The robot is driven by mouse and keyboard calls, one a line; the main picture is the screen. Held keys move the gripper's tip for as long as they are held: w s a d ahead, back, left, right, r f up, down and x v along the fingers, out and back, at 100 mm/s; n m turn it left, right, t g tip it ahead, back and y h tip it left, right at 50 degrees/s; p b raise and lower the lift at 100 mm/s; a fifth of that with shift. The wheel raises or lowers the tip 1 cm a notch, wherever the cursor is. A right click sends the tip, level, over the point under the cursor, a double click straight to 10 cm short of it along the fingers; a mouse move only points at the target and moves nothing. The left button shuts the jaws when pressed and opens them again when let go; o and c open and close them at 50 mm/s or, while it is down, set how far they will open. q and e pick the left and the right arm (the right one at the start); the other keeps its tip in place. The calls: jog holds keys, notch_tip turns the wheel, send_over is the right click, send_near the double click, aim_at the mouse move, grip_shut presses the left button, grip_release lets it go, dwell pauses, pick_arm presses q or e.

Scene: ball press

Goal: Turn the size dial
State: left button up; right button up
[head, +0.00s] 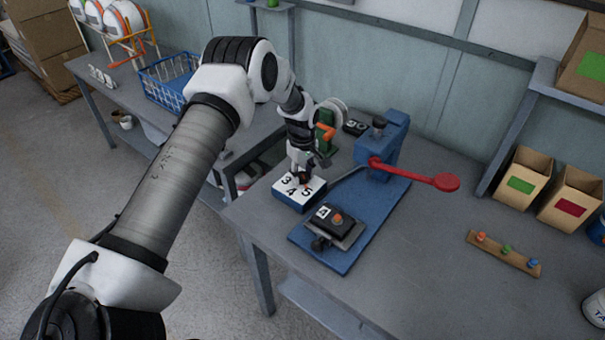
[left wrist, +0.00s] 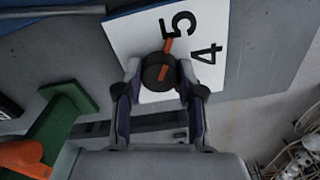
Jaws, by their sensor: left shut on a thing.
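The size dial (left wrist: 157,72) is a dark round knob with an orange pointer stripe. It sits on the white top of a blue-sided box (head: 290,197) marked 3, 4 and 5. In the left wrist view the stripe runs up toward the 5; the 4 is to the right. My left gripper (left wrist: 158,70) has one finger on each side of the knob and is shut on it. In the head view the same gripper (head: 304,172) comes down on the box from above and partly hides the dial. My right gripper is not in view.
Right of the box is a blue press (head: 385,150) with a red lever (head: 445,182) and a black block (head: 335,224) on its base. A green piece (head: 325,125) stands behind my gripper. A wooden strip with coloured pegs (head: 503,253) lies on the right. The front-right table is mostly clear.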

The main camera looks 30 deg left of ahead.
pick_arm(q)
jog(key=shift+f+m, duration=0.1)
jog(key=shift+m, duration=0.2)
jog(key=shift+f+m+b, duration=0.1)
jog(key=shift+m+b, duration=0.3)
jog(key=shift+m, duration=0.5)
jog(key=m+b, duration=0.1)
jog(key=m, duration=0.2)
jog(key=shift+m, duration=0.3)
jog(key=m+b, duration=0.1)
jog(key=m, duration=0.4)
jog(key=shift+s+m, duration=0.1)
jog(key=shift+m, duration=0.2)
jog(key=o, duration=1.1)
jog(key=shift+o, duration=0.2)
